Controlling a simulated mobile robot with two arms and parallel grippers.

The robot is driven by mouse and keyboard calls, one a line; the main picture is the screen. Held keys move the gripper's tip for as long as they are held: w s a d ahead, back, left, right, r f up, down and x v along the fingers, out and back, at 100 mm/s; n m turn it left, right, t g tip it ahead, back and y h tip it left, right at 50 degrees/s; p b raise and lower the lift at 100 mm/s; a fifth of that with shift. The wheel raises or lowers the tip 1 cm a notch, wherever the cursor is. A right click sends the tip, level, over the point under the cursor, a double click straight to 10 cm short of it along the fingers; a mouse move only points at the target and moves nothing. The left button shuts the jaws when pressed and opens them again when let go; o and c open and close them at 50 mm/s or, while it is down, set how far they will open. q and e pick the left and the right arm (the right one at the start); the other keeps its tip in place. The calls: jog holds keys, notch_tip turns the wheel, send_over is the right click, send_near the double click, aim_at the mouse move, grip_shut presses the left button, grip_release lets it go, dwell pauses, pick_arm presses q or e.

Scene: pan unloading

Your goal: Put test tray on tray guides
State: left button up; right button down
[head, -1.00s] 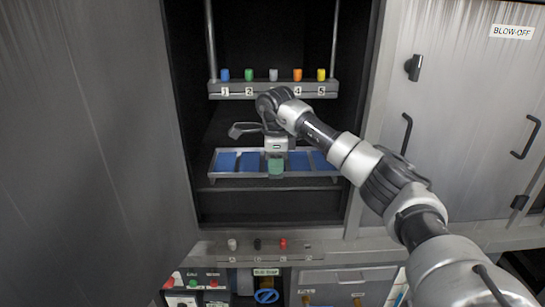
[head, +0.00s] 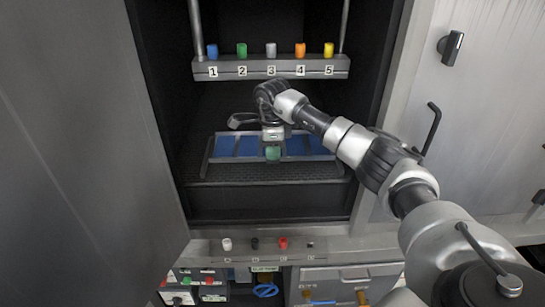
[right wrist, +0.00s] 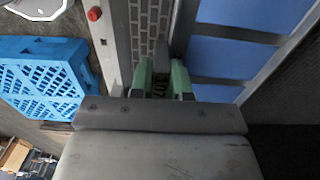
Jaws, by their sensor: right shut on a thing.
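The test tray (head: 225,147) is a grey metal frame with blue panels, low inside the dark open cabinet. My right gripper (head: 273,152) is at the middle of its front edge, with green fingertips shut on the tray's front bar. In the right wrist view the green fingers (right wrist: 163,82) close around a grey part of the tray, with blue panels (right wrist: 232,60) beside them. The tray lies over a perforated shelf (head: 250,172); whether it rests on guides is hidden. My left gripper is not in view.
A numbered rail (head: 270,68) with coloured knobs hangs above the tray. An open door (head: 80,140) stands at left and a closed panel (head: 470,120) at right. A ledge (head: 330,246) with small knobs is below. A blue crate (right wrist: 45,75) shows in the wrist view.

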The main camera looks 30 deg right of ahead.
aim_at(273, 162)
notch_tip(273, 162, down, 2)
jog(key=shift+a+f, duration=0.1)
jog(key=shift+f, duration=0.4)
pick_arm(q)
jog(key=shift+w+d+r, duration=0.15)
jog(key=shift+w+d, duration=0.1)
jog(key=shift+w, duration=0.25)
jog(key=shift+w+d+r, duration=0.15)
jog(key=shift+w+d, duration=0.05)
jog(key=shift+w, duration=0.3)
pick_arm(e)
jog(key=c, duration=1.1)
grip_release()
jog(key=shift+r, duration=0.35)
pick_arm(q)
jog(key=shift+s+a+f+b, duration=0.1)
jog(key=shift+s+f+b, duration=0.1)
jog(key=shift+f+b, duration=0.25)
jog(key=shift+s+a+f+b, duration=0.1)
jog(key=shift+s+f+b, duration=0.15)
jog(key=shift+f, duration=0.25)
pick_arm(e)
notch_tip(273, 162, up, 11)
jog(key=shift+r, duration=0.2)
